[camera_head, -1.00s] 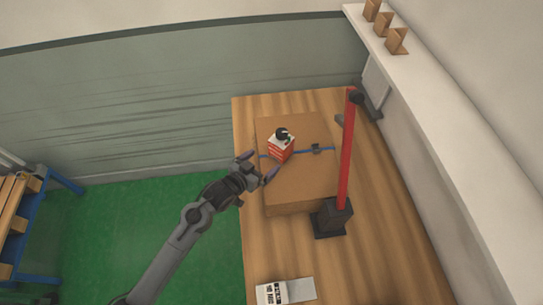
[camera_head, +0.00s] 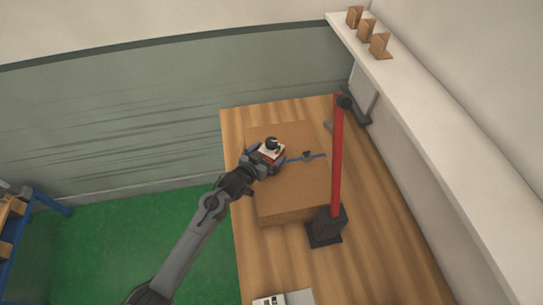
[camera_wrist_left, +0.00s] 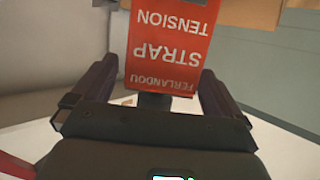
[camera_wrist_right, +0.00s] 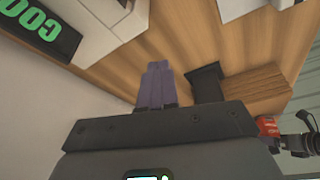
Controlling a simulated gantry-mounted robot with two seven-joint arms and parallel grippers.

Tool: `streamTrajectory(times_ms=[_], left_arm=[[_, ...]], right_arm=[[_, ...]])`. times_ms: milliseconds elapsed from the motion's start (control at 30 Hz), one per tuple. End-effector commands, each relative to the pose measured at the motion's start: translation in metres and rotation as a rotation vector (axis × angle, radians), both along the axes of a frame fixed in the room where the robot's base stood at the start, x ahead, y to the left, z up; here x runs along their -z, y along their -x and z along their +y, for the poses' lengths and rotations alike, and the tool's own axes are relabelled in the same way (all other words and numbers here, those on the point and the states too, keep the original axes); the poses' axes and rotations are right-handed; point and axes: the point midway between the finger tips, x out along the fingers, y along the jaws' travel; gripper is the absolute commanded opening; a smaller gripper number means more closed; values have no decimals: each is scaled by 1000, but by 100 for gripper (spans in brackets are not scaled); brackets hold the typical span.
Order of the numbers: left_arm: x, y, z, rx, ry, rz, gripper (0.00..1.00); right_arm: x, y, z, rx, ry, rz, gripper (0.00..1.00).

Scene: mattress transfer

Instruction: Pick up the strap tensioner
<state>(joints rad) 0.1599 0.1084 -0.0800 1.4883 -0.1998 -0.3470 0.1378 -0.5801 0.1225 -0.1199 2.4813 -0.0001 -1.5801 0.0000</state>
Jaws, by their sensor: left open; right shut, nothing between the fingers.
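The strap tensioner (camera_head: 271,152) is a red and white block with a black knob on top. It stands on a cardboard box (camera_head: 291,195) beside a blue strap. My left gripper (camera_head: 265,160) is open, with its purple fingers on either side of the tensioner. In the left wrist view, the tensioner's red lettered face (camera_wrist_left: 172,45) is between the fingertips; I cannot tell whether they touch it. My right gripper (camera_wrist_right: 158,85) shows only in the right wrist view, shut and empty over the wooden table. The tensioner's red side also shows there (camera_wrist_right: 268,127).
A red post (camera_head: 337,160) on a black base stands right of the box on the wooden table (camera_head: 380,235). A blue strap (camera_head: 304,158) with a dark buckle crosses the box. A white shelf (camera_head: 420,110) runs along the right wall.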

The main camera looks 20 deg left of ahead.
Motion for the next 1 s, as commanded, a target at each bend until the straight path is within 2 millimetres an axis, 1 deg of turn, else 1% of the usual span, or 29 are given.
streamTrajectory(times_ms=[100,200,300,533,967,1000], left_arm=[[4,-14,-3,0,0,-1,100],[7,-20,-4,0,-1,0,100],[8,-24,-5,0,-1,-1,100],[8,-24,-5,0,-1,0,100],[8,-24,-5,0,-1,0,34],[8,-24,-5,0,-1,0,28]], right_arm=[[0,0,1,2,-3,0,0],[0,0,1,3,-4,1,0],[0,0,2,4,-7,1,0],[0,0,2,4,-7,1,0],[1,0,0,0,0,1,0],[1,0,0,-1,2,2,0]])
